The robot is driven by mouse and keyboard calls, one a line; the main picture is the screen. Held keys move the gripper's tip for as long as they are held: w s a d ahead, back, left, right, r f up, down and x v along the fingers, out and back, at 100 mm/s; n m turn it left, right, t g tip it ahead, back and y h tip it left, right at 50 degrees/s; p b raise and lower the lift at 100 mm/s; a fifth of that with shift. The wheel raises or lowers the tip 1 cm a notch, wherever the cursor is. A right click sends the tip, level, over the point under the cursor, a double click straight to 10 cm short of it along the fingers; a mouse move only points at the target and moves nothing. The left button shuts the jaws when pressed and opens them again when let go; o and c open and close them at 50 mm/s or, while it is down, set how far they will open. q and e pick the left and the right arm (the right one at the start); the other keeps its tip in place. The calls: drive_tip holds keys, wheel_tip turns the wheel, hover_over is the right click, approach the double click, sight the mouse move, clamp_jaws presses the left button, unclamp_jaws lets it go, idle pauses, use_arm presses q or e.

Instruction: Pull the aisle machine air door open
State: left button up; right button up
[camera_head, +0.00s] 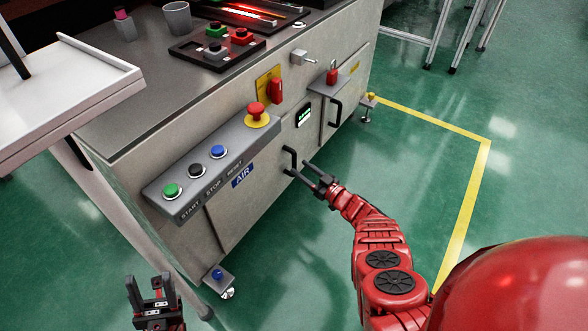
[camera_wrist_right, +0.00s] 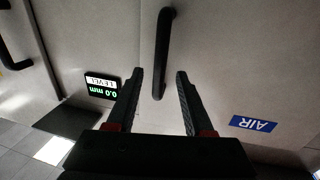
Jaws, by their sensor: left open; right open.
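The air door (camera_head: 235,215) is a grey panel on the machine's front, below the button strip, with a blue AIR label (camera_head: 243,176). It looks closed. Its black bar handle (camera_head: 289,160) is at the door's right side; it also shows in the right wrist view (camera_wrist_right: 163,45). My right gripper (camera_head: 298,169) is open at the handle. In the right wrist view its fingers (camera_wrist_right: 160,73) stand on either side of the handle's lower end, with gaps visible; depth is hard to judge. My left gripper (camera_head: 150,281) is open and empty at the bottom left, away from the door.
The button strip (camera_head: 215,165) juts out above the door, with a red emergency knob (camera_head: 256,109). A second door with a black handle (camera_head: 336,112) is further right. A white table (camera_head: 85,90) stands at the left. Green floor (camera_head: 430,165) right of the machine is clear.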

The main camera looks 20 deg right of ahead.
sight(294, 163)
drive_tip(key=b+x, duration=0.2)
drive_tip(key=x, duration=0.1)
drive_tip(key=shift+w+a+f, duration=0.1)
drive_tip(key=shift+w+f, duration=0.05)
drive_tip(key=shift+w, duration=0.25)
drive_tip(key=shift+w+a, duration=0.2)
drive_tip(key=shift+w, duration=0.1)
clamp_jaws()
idle(0.9)
